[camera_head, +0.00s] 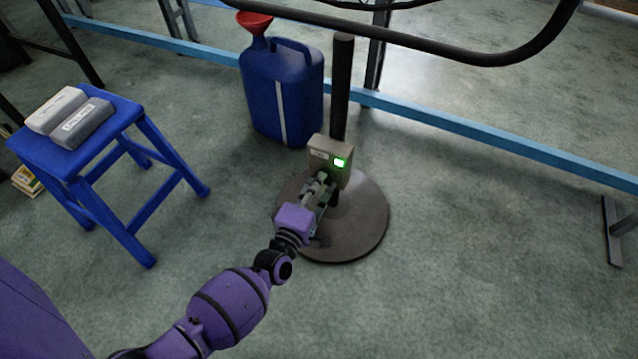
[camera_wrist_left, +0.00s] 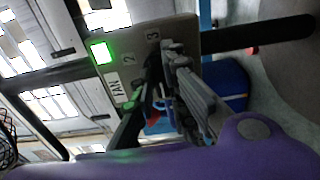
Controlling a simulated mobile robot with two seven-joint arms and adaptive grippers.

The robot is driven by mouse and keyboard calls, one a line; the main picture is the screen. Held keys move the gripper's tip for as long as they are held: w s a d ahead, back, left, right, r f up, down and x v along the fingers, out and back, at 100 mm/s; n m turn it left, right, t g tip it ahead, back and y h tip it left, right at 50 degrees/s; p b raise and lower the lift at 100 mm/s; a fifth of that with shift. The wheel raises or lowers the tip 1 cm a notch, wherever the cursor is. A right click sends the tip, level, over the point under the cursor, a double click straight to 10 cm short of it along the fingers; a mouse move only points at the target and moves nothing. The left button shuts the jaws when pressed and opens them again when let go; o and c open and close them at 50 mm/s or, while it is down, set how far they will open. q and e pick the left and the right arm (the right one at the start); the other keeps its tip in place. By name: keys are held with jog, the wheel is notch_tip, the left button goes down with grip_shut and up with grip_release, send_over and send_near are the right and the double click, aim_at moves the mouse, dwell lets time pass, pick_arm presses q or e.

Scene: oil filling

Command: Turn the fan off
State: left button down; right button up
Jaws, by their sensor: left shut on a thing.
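The fan's control box (camera_head: 329,158) is a beige block on the dark pole, low above the round base. Its green light (camera_head: 339,162) is lit. In the left wrist view the box face (camera_wrist_left: 140,62) carries the label FAN and the numerals 2 and 3, with the green light (camera_wrist_left: 101,52) glowing. My left gripper (camera_head: 322,182) is at the front of the box, its fingers (camera_wrist_left: 168,68) shut on the fan knob, which the fingers mostly hide. I cannot tell which number the knob points at. My right gripper is in neither view.
The dark round base (camera_head: 355,225) stands on the grey-green floor. A blue jerrycan (camera_head: 262,95) with a red funnel (camera_head: 254,20) is behind it. A blue stool (camera_head: 120,115) with two grey boxes is at left. A blue rail (camera_head: 480,133) crosses behind.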

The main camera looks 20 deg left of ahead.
pick_arm(q)
jog(key=shift+w+a+r, duration=0.15)
jog(key=shift+r, duration=0.05)
jog(key=c, duration=1.9)
grip_release()
jog(key=shift+o, duration=0.7)
jog(key=shift+f, duration=0.1)
jog(key=s, duration=1.2)
jog(key=shift+a, duration=0.15)
jog(key=shift+a, duration=0.1)
